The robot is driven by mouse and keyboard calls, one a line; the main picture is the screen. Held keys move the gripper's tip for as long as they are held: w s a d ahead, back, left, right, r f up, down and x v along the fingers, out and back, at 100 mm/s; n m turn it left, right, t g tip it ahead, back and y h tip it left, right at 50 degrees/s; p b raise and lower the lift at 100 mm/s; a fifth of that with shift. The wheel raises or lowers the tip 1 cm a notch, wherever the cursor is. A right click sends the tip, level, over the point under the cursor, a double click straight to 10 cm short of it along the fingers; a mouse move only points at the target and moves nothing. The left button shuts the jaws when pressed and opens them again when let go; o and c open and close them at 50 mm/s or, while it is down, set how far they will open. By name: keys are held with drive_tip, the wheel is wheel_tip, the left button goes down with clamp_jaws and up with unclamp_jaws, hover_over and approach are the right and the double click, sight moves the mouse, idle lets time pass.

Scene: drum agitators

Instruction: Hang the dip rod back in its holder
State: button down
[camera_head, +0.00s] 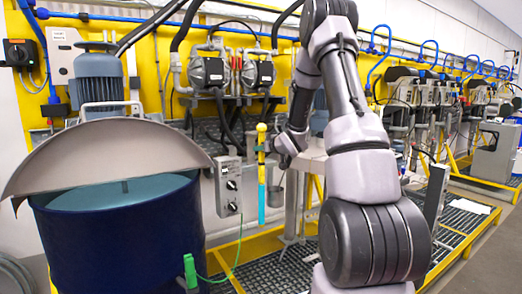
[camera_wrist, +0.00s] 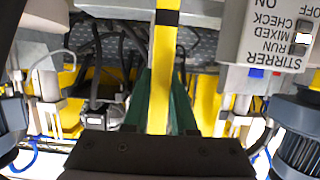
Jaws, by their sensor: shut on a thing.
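The dip rod (camera_head: 262,190) hangs upright in the head view, yellow with dark bands above and teal on its lower part. It is clear of the floor, just right of the grey stirrer control box (camera_head: 228,187). My gripper (camera_head: 266,149) is shut on its upper yellow part. In the wrist view the yellow rod (camera_wrist: 166,45) runs between the green fingers of my gripper (camera_wrist: 161,105). A small grey cup-like part (camera_head: 275,195) shows beside the rod; I cannot tell whether it is the holder.
A blue drum (camera_head: 115,240) with liquid and a raised grey half lid (camera_head: 110,155) stands at left. A green clamp (camera_head: 190,270) with a cable sits at its side. Pumps (camera_head: 208,73) line the yellow wall behind. The stirrer box (camera_wrist: 275,35) is close in the wrist view.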

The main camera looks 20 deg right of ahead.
sight(251, 149)
drive_tip(key=shift+w+a, duration=0.2)
drive_tip(key=shift+w, duration=0.85)
drive_tip(key=shift+w+a, duration=0.2)
drive_tip(key=shift+w, duration=0.85)
drive_tip(key=shift+f, duration=0.2)
drive_tip(key=shift+f, duration=0.3)
drive_tip(key=c, duration=0.6)
unclamp_jaws()
drive_tip(key=shift+c, duration=0.2)
